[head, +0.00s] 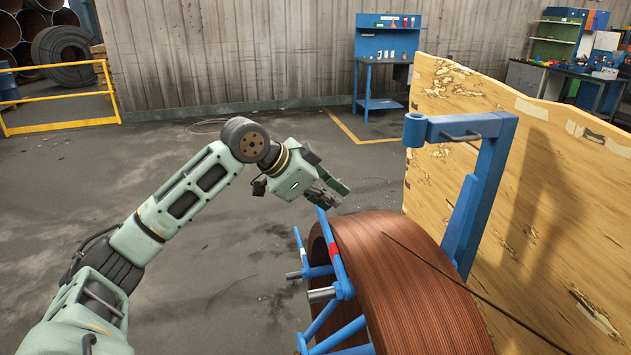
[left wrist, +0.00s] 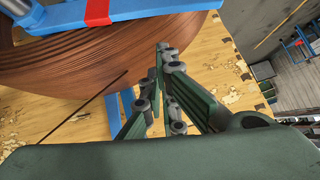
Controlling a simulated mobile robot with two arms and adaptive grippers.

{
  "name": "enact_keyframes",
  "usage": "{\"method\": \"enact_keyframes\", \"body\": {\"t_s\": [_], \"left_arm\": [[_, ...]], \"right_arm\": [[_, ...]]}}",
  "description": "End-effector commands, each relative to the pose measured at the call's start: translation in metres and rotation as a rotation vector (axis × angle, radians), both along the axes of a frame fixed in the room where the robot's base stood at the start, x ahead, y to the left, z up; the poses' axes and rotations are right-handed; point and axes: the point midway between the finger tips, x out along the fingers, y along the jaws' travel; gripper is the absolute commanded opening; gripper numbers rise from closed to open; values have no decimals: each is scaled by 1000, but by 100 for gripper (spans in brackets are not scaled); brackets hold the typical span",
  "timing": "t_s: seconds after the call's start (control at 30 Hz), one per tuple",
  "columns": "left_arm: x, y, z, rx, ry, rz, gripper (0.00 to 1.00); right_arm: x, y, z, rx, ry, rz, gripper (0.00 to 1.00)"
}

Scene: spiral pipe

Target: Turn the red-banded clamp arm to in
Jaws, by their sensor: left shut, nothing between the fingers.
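The red-banded clamp arm (head: 338,262) is a blue bar with a red band, standing steeply tilted at the front face of the copper-coloured coil (head: 410,270). In the left wrist view the clamp arm (left wrist: 145,6) crosses the top left corner, in front of the coil (left wrist: 90,55). My left gripper (head: 340,192) is shut and empty. It is above and just behind the clamp arm's top end, apart from it as far as I can tell. In the left wrist view its fingertips (left wrist: 165,52) overlap the coil's edge. My right gripper is out of view.
Another blue bar (head: 300,245) stands left of the clamp arm, by metal rods (head: 322,294). A blue post with a crossbar (head: 485,175) rises behind the coil. A wooden panel (head: 500,110) closes off the right. A loose strand (head: 450,275) sticks out.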

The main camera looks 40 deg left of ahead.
Motion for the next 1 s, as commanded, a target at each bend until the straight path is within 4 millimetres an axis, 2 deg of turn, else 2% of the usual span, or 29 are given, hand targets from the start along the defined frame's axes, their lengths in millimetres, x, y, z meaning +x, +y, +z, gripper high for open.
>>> {"method": "enact_keyframes", "body": {"t_s": [0.1,0.23,0.73,0.9,1.0], "left_arm": [[2,4,-20,-1,5,2,0],[4,6,-32,0,3,1,0],[6,8,-40,-1,0,1,0],[12,16,-57,-2,3,2,0],[14,18,-60,-1,0,1,0]], "right_arm": [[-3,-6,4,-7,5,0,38],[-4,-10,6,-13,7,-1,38],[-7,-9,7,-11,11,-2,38],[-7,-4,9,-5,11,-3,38],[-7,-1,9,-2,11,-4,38]]}}
